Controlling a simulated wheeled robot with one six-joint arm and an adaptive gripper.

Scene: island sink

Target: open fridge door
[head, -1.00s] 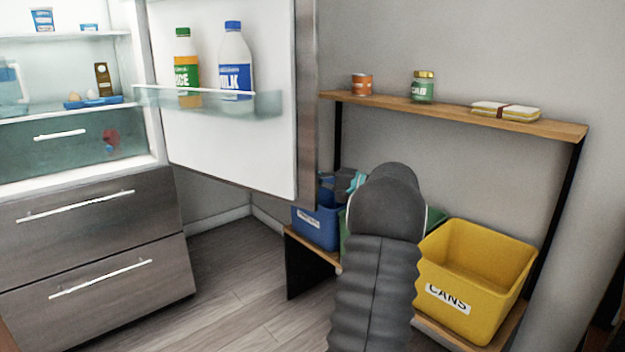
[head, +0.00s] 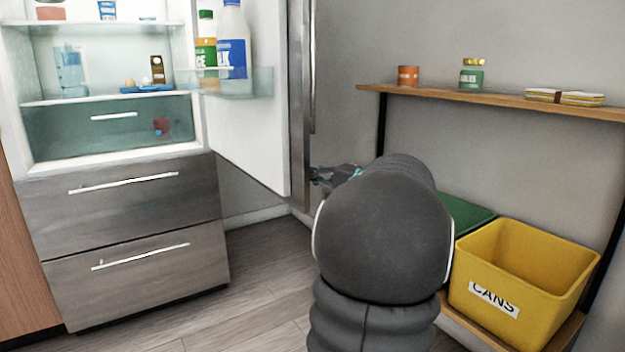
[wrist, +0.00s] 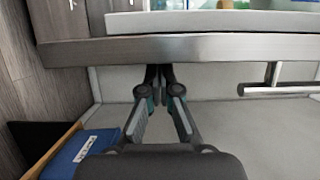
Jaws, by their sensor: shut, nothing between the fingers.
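The fridge door (head: 245,140) stands open in the head view, with its inner face and bottle shelf showing. Its metal edge (head: 299,110) faces me and its bar handle (head: 313,70) is on the outer side. In the wrist view the door's edge (wrist: 90,52) runs across the picture, and the handle (wrist: 285,90) is at right. My gripper (wrist: 158,76) is shut and empty, with its fingertips at the outer side of the door, left of the handle. I cannot tell if they touch. In the head view my gripper (head: 322,178) is partly hidden by my arm.
The fridge interior (head: 110,60) holds food on its shelves, above two closed drawers (head: 130,205). At right, a shelf (head: 490,98) carries jars, above a yellow cans bin (head: 525,265) and a green bin (head: 465,215). A blue bin (wrist: 95,148) is left of my gripper. Floor is clear before the drawers.

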